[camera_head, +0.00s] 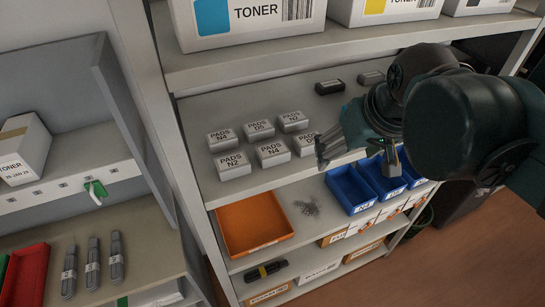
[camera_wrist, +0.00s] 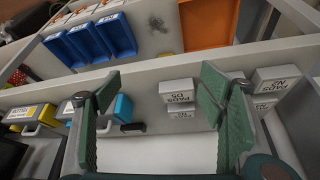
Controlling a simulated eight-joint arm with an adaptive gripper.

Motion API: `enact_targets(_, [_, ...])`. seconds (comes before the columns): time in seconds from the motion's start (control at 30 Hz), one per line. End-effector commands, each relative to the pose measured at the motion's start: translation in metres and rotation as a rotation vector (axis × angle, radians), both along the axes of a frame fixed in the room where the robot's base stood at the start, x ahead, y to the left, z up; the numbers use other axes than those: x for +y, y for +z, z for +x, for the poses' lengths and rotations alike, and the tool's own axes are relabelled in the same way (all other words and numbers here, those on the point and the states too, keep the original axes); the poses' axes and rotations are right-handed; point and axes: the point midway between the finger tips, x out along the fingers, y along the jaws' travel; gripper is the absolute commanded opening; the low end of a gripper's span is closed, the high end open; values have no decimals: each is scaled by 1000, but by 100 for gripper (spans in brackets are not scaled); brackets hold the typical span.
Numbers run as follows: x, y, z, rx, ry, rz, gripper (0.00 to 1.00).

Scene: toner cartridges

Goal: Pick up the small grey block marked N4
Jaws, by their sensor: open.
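Several small grey-white PADS blocks sit in two rows on the middle shelf. In the head view, a block at the back left (camera_head: 223,139) and the front middle block (camera_head: 272,153) both appear to read N4. The front left block (camera_head: 232,165) reads N2 and the back middle block (camera_head: 258,130) reads D5. The front right block (camera_head: 304,144) is partly hidden by my gripper (camera_head: 332,148), which is just right of the group. In the wrist view, my gripper (camera_wrist: 160,94) has its green fingers wide apart; the D5 block (camera_wrist: 179,90) shows beyond the gap. Nothing is held.
Dark (camera_head: 329,87) and grey (camera_head: 371,78) blocks lie farther back on the shelf. Toner boxes (camera_head: 250,22) stand on the shelf above. Below are an orange tray (camera_head: 250,225) and blue bins (camera_head: 352,188). A shelf upright (camera_head: 165,120) stands left of the blocks.

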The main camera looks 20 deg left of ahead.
Motion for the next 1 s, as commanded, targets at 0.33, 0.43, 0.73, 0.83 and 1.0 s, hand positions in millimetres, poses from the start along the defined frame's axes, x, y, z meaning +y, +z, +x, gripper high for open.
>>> enact_targets(0.33, [102,4,-9,41,179,-27,69])
enact_targets(0.43, [124,4,-13,50,216,-35,69])
enact_targets(0.73, [150,6,-20,62,261,-43,69])
enact_targets(0.83, [150,6,-20,62,261,-43,69])
enact_targets(1.0, [150,6,-20,62,261,-43,69])
